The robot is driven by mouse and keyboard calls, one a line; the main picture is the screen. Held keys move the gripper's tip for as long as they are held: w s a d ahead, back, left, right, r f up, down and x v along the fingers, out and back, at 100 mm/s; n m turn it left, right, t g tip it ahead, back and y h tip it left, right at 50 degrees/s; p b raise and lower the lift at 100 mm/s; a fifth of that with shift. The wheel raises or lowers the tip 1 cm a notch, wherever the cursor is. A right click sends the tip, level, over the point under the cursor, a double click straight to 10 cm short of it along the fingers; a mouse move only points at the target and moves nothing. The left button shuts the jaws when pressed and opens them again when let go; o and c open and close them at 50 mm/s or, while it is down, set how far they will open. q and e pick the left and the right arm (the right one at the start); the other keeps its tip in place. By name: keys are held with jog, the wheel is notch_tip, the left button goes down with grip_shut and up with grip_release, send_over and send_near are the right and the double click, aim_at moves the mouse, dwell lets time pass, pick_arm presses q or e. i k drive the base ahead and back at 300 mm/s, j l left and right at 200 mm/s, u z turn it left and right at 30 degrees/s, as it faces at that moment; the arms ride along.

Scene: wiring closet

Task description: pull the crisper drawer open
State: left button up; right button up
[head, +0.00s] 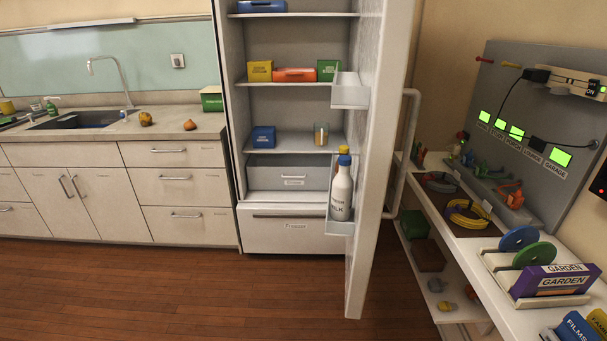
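The crisper drawer (282,174) is a grey box front at the bottom of the fridge compartment (290,108), with a small pale handle (293,181) and a label. It appears shut. The fridge door (377,150) stands open to the right, with its door bins toward the compartment. The lower door bin (339,228) holds a milk bottle (341,190) beside the right end of the drawer. A separate freezer drawer (290,232) lies below and looks shut. Neither of my grippers shows in the head view.
Blue, yellow, red and green boxes and a glass (321,134) stand on the fridge shelves. A counter with a sink (75,119) is on the left. A cluttered workbench (470,245) is on the right. The wooden floor (200,290) before the fridge is clear.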

aim_at(307, 178)
jog(key=i+j+z, duration=0.25)
jog(key=i+j, duration=0.15)
jog(key=i+j+z, duration=0.3)
jog(key=i+j, duration=0.15)
jog(key=i+j+z, duration=0.25)
jog(key=j, duration=0.4)
jog(key=i+l, duration=0.05)
